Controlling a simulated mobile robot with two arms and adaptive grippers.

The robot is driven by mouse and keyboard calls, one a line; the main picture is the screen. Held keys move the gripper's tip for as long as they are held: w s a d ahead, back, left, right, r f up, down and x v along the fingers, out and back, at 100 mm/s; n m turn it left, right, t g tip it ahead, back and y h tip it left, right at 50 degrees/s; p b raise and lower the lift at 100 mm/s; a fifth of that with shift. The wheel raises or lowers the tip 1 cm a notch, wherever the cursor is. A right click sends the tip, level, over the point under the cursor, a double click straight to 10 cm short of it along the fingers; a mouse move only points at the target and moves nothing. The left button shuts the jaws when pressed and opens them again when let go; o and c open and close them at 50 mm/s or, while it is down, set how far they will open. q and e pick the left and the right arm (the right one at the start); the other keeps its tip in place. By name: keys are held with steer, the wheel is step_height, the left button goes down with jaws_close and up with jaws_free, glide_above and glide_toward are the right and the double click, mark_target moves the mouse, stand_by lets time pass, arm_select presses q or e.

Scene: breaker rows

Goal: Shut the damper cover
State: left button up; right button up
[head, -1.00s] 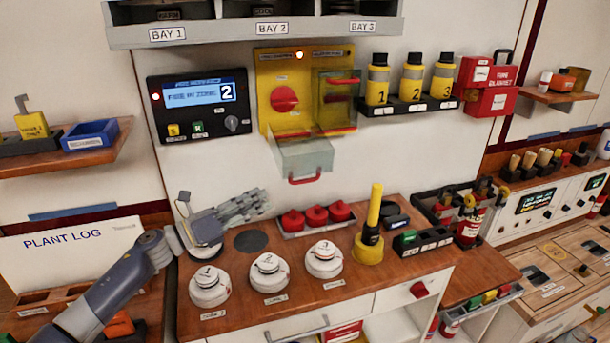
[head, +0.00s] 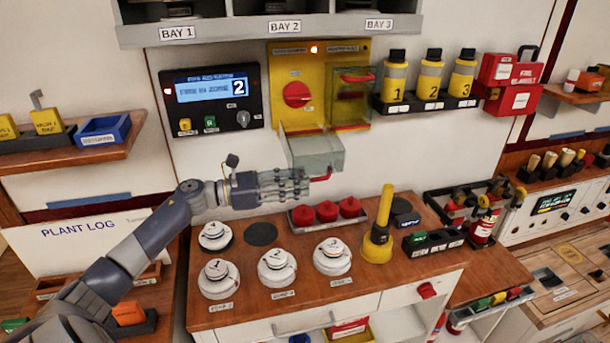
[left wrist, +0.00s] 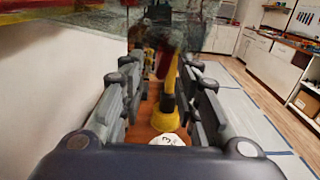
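The damper cover (head: 316,151) is a clear box with a red handle (head: 322,175). It hangs folded down and open at the lower left of the yellow panel (head: 283,72), below a red knob (head: 296,94). My left gripper (head: 303,184) is just below and left of the cover, its fingertips close to the red handle; whether they touch I cannot tell. In the left wrist view its two fingers (left wrist: 161,85) stand apart, with clear plastic (left wrist: 185,30) above and beyond them. My right gripper is not seen.
A second clear cover (head: 352,102) with a red handle is up on the panel's right half. Below, the wooden counter holds white detectors (head: 277,266), red caps (head: 327,212) and a yellow torch-like tool (head: 379,238). The display box (head: 211,101) is to the left.

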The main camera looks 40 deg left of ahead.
arm_select(q)
steer(key=shift+p+x, duration=0.35)
steer(key=shift+x, duration=0.85)
steer(key=shift+c, duration=0.6)
steer(key=shift+d, duration=0.1)
jaws_close()
